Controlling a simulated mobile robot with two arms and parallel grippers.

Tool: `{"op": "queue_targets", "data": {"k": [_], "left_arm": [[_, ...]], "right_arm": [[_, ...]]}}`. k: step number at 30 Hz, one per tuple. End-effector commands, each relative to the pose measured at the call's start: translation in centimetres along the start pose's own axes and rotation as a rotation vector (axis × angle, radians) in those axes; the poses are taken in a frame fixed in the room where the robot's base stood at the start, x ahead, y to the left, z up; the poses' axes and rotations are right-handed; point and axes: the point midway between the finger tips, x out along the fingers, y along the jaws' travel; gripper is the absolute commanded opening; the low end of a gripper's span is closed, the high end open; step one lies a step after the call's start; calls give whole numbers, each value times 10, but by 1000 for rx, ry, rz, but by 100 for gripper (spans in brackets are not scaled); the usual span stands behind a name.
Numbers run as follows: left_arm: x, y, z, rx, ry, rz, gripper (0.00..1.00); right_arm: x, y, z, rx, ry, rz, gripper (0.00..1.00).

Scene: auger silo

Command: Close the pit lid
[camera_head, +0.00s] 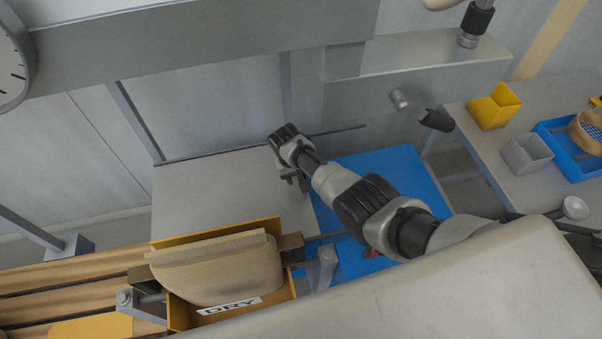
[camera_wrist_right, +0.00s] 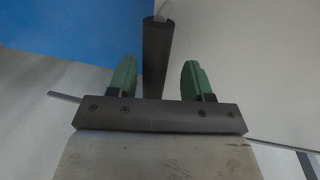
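A flat grey panel (camera_head: 215,185), which looks like the pit lid, lies at centre left in the head view, with a thin dark rod or edge along its far side. I cannot tell how far it is open. My right gripper (camera_head: 291,180) is over the panel's right edge. In the right wrist view my right gripper (camera_wrist_right: 157,80) has its green fingers apart. A dark bar (camera_wrist_right: 157,55) stands between them, with a visible gap on both sides. My left gripper is not in view.
A blue surface (camera_head: 405,170) lies right of the panel. A tan sack (camera_head: 220,268) sits in a yellow tray marked DRY at the front. A grey metal housing (camera_head: 420,85) stands behind. The right-hand table holds a yellow bin (camera_head: 494,108), a grey bin (camera_head: 527,153) and a blue tray (camera_head: 563,160).

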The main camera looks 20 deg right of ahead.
Motion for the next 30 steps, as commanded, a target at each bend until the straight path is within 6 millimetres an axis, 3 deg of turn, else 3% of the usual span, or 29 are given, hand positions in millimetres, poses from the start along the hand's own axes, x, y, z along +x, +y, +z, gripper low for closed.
{"op": "queue_targets", "data": {"k": [11, 24, 30], "left_arm": [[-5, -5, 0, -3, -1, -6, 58], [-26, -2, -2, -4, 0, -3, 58], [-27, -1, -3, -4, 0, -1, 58]], "right_arm": [[-9, 2, 0, 1, 0, 3, 51], [-88, 0, 0, 0, 2, 2, 51], [-106, 0, 0, 0, 0, 2, 51]]}}
